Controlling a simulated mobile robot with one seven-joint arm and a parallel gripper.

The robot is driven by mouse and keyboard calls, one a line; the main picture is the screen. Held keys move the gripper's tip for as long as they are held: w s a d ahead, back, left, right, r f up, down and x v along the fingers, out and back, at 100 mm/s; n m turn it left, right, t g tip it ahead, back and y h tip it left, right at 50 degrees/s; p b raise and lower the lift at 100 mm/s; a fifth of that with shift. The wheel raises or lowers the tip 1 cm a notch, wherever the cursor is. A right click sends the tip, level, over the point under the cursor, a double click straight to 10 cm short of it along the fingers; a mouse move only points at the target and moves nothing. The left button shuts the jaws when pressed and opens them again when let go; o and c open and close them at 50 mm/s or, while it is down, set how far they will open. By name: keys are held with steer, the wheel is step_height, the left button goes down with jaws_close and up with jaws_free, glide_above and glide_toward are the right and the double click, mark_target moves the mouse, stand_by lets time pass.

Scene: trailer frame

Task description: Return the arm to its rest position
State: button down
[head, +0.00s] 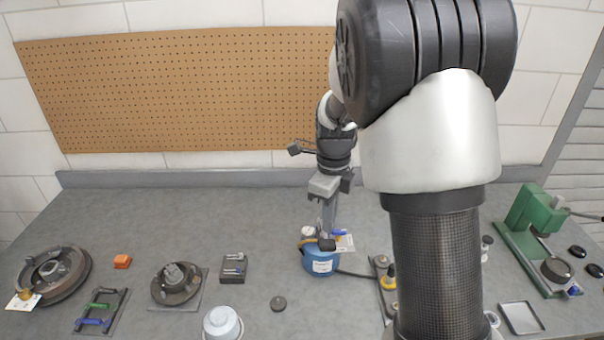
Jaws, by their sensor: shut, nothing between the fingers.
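My gripper (326,240) shows near the middle of the head view, pointing down, with its fingers together. It is at or just above the top of a blue canister (321,262) with a white label. I cannot tell whether the fingertips touch it. My forearm and wrist rise behind the canister toward the pegboard. My large upper arm fills the right of the middle and hides part of the counter.
A pegboard (180,90) hangs behind. A small tray (521,318) lies at the front right.

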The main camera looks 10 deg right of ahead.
steer(key=s+r+n+t, duration=0.3)
steer(key=s+r+n, duration=0.8)
steer(key=r+n, duration=0.2)
steer(key=s+r+n+t, duration=0.2)
steer(key=s+r+n, duration=0.1)
steer(key=s+n, duration=0.8)
steer(key=shift+n+t, duration=0.3)
steer(key=shift+n, duration=0.3)
steer(key=shift+d, duration=0.1)
